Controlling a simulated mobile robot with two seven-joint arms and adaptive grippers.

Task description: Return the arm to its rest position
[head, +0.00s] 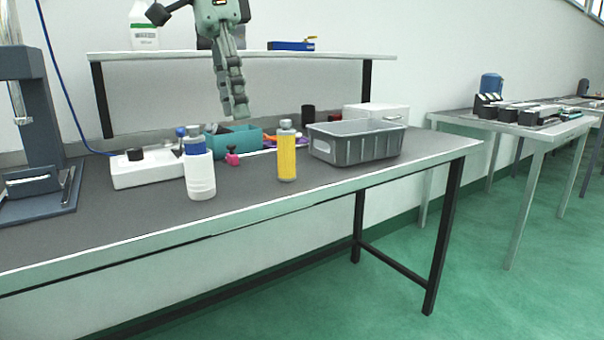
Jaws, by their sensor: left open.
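My left gripper (234,102) hangs in the air above the workbench, its fingers pointing down, with nothing seen between them. It is in front of the shelf and above the teal bin (232,139). A yellow bottle with a grey cap (287,158) stands upright on the bench, right of and below the gripper. My right gripper is not in the picture.
A white bottle (200,175) stands near the bench's front edge. A grey crate (354,144) stands on the right. A dark press-like machine (28,120) is on the left. The shelf (330,55) runs behind. The front strip of the bench (245,190) is clear.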

